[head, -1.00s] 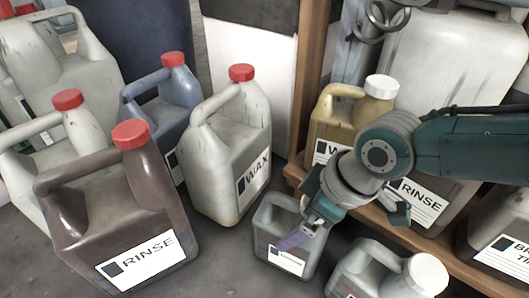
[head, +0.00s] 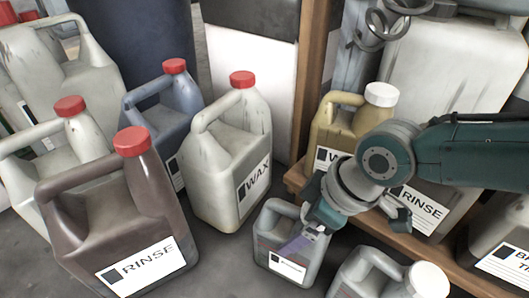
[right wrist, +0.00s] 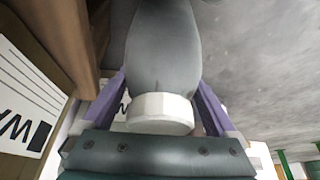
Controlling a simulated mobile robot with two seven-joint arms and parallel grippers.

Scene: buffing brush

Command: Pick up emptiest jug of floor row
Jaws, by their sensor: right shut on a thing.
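The small grey jug (head: 268,238) with a white label stands on the floor, in front of the wax jug. My right gripper (head: 303,240) reaches down over it from the right, and a purple finger lies across its upper side. In the right wrist view, the gripper (right wrist: 162,105) is shut on the small grey jug (right wrist: 162,45) near its white cap (right wrist: 160,112), with a finger on each side. The cap is hidden in the head view. The floor row also has a wax jug (head: 225,160), a brown rinse jug (head: 110,220) and a blue jug (head: 165,115).
Pale jugs (head: 60,75) crowd the far left. Another grey jug with a white cap (head: 428,280) stands close right of the held one. A wooden shelf (head: 430,247) holds a tan jug (head: 335,130) and a rinse container (head: 425,213). Bare floor (head: 222,265) shows at the front.

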